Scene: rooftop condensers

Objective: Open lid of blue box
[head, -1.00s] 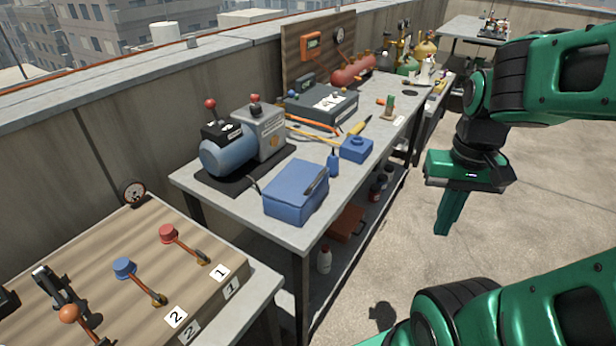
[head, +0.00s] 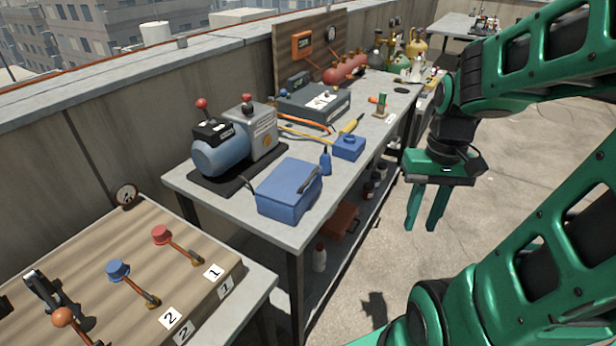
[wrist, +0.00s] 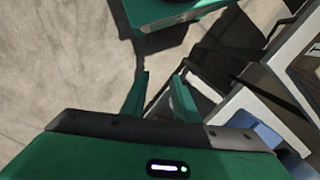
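The blue box (head: 285,196) sits at the near end of the grey workbench in the head view, with its lid closed. A dark handle or latch (head: 309,179) shows at the right of its lid. My gripper (head: 425,226) hangs over the floor to the right of the bench, clear of the box. Its two green fingers point down with a gap between them, and nothing is between them. The wrist view shows the fingers (wrist: 160,98) apart over concrete. A blue thing at that view's lower right (wrist: 268,136) is too cropped to identify surely.
A blue vacuum pump (head: 220,150) stands behind the box. A wooden valve board (head: 110,270) is at the near left. The floor right of the bench (head: 510,180) is open.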

